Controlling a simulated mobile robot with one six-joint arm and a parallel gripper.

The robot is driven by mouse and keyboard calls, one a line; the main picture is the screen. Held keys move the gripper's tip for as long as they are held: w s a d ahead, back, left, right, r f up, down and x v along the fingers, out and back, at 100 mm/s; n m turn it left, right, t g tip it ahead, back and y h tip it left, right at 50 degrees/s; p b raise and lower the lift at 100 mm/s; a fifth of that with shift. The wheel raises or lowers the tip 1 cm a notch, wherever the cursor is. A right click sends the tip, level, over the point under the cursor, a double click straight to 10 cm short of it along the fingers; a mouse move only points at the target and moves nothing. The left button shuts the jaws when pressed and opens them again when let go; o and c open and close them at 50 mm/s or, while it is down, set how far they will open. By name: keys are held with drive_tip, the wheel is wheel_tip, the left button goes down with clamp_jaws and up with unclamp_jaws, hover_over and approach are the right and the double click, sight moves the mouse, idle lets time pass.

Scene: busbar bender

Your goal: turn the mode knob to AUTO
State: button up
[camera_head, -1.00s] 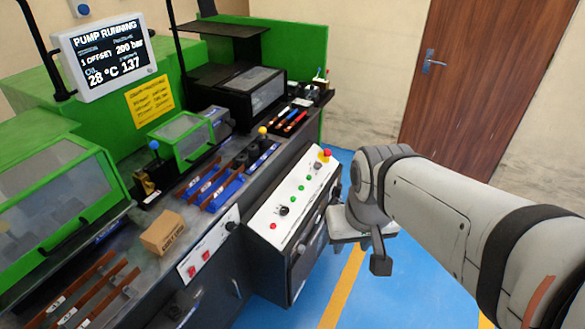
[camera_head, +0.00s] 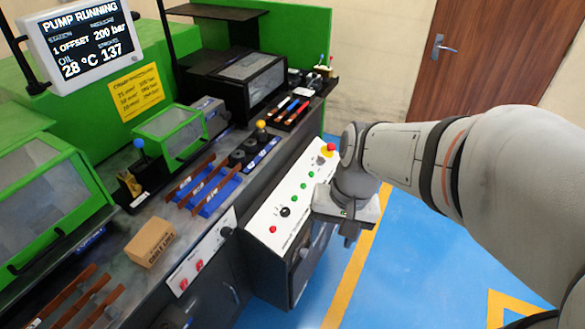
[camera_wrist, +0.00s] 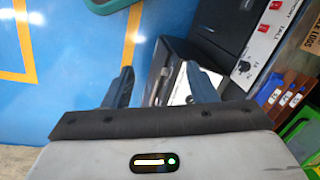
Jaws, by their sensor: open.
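A sloped white control panel (camera_head: 262,218) on the machine's front carries a black knob (camera_head: 285,212), which looks like the mode knob; its lettering is too small to read. A red button, several green buttons and a red-topped emergency stop sit along the same panel. My gripper (camera_head: 350,238) is just right of the panel, pointing down, and hides part of its right side. In the wrist view my gripper (camera_wrist: 160,88) has its two fingers wide apart with nothing between them. A partly hidden white panel shows beyond the fingers. I see no contact with the knob.
A second panel (camera_head: 184,284) with red switches and another black knob (camera_head: 226,231) stands to the left. A cardboard box (camera_head: 150,242) and copper bars lie on the bench. The blue floor (camera_head: 430,265) on the right is clear. A screen (camera_head: 80,45) reads PUMP RUNNING.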

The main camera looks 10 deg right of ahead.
drive_tip(key=w+a+f+m+g+y+b, duration=0.25)
drive_tip(key=f+m+y+b, duration=0.45)
drive_tip(key=f, duration=0.7)
drive_tip(key=m+t+y+b, duration=0.6)
drive_tip(key=m+t+b, duration=0.65)
drive_tip(key=m, duration=1.15)
approach(306, 255)
drive_tip(key=a+p, duration=0.1)
drive_tip(key=shift+t, duration=0.3)
drive_tip(key=x, duration=0.2)
drive_tip(key=b+x, duration=0.1)
drive_tip(key=x, duration=0.5)
drive_tip(key=shift+w+f, duration=0.25)
drive_tip(key=shift+f, duration=0.05)
drive_tip(key=shift+c, duration=0.2)
